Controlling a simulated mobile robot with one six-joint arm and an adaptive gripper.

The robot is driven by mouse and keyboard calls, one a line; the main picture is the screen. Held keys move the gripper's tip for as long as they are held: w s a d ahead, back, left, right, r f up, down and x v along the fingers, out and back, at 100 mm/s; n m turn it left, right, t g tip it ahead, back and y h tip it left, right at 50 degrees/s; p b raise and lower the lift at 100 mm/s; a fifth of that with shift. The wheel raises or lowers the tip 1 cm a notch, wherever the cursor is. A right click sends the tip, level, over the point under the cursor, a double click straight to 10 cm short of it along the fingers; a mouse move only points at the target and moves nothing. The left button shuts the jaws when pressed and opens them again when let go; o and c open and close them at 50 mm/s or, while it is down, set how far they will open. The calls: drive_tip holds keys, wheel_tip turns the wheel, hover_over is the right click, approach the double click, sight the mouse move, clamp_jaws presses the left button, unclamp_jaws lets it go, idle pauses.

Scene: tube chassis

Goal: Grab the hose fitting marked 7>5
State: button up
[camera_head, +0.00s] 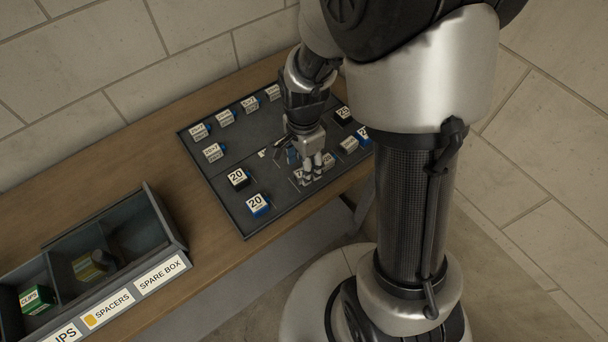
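A dark tray (215,194) on the wooden bench holds several small labelled fittings. Small white-labelled ones stand along its back and left, including one at the left corner (199,131), one below it (213,152) and one farther back (250,105). Their markings are too small to read surely, so I cannot tell which is 7>5. My gripper (313,177) points down over the front right part of the tray, low over a white-labelled piece (299,174) that its fingers partly hide. I cannot tell whether the fingers touch or hold it.
A compartment box (158,212) with a green clips carton (37,299) is at the left. Bare bench lies between.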

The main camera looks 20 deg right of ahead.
wheel_tip(320, 180, down, 2)
drive_tip(key=shift+f, duration=0.1)
drive_tip(key=shift+c, duration=0.5)
clamp_jaws()
